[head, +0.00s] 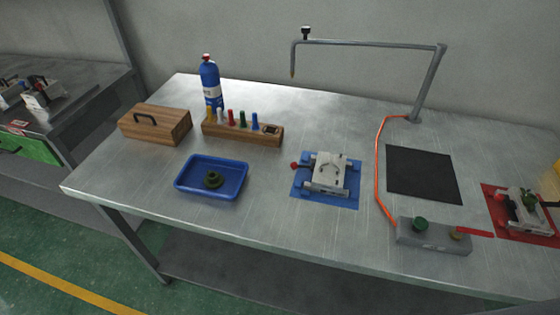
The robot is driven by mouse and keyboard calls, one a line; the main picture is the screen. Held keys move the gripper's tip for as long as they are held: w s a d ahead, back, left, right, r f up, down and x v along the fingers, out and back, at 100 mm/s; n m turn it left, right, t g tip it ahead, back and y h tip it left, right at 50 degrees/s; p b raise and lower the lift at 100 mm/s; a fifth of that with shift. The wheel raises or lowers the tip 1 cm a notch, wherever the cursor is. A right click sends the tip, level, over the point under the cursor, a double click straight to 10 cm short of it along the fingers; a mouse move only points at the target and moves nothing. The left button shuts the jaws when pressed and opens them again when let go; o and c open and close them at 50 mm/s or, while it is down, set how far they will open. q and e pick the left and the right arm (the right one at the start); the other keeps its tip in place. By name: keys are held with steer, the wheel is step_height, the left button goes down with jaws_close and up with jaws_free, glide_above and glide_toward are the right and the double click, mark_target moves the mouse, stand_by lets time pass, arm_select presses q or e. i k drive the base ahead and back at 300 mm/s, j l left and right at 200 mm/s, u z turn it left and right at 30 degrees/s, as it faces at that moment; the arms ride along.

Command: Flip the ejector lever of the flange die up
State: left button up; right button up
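Two metal dies are in the head view, and I cannot tell for certain which is the flange die. One die (327,173) sits on a blue mat (345,202). It looks closed, and a lever with a red knob (294,166) sticks out at its left. The other die (518,212) sits on a red mat (540,237) at the right edge. It has a red knob (501,196) at its left and a green piece (530,199) on it. Its lever position is too small to tell. Neither of my grippers is in view.
A blue tray (182,188) holds a green flanged part (213,180). A wooden box (155,125), a wooden rack (240,133), a blue bottle (210,82), a black pad (424,174), a grey control box (435,237) and a pipe arm (370,43) share the metal table. The front middle is clear.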

mark_target(294, 166)
steer(key=j, duration=0.55)
steer(key=k+j+z, duration=0.1)
steer(key=j, duration=0.4)
steer(key=k+j, duration=0.15)
steer(key=j, duration=0.4)
steer(key=z, duration=0.05)
